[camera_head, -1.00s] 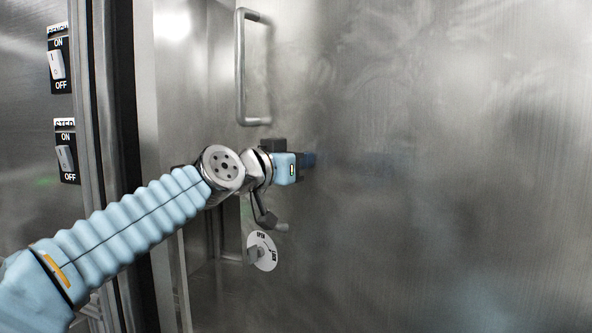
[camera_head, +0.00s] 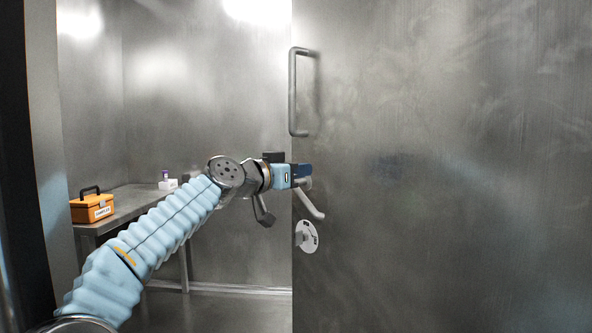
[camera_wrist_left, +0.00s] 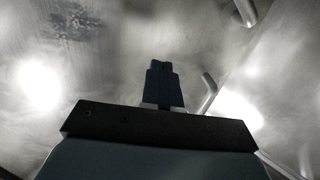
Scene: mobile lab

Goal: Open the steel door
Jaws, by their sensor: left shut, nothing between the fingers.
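The steel door (camera_head: 440,190) fills the right half of the head view. Its left edge stands clear of the frame, so the door is ajar and a room shows past it. A vertical pull handle (camera_head: 293,95) is on its upper left, with a lever handle (camera_head: 310,203) and a round lock plate (camera_head: 306,236) below. My left gripper (camera_head: 305,171) is shut and empty at the door's edge, just above the lever; whether it touches is unclear. In the left wrist view its dark fingers (camera_wrist_left: 164,85) are together, with the lever (camera_wrist_left: 209,90) beside them. My right gripper is out of view.
Past the door, a metal table (camera_head: 130,204) stands at the left wall. The dark door frame (camera_head: 25,170) is at the far left. Floor between table and door edge looks clear.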

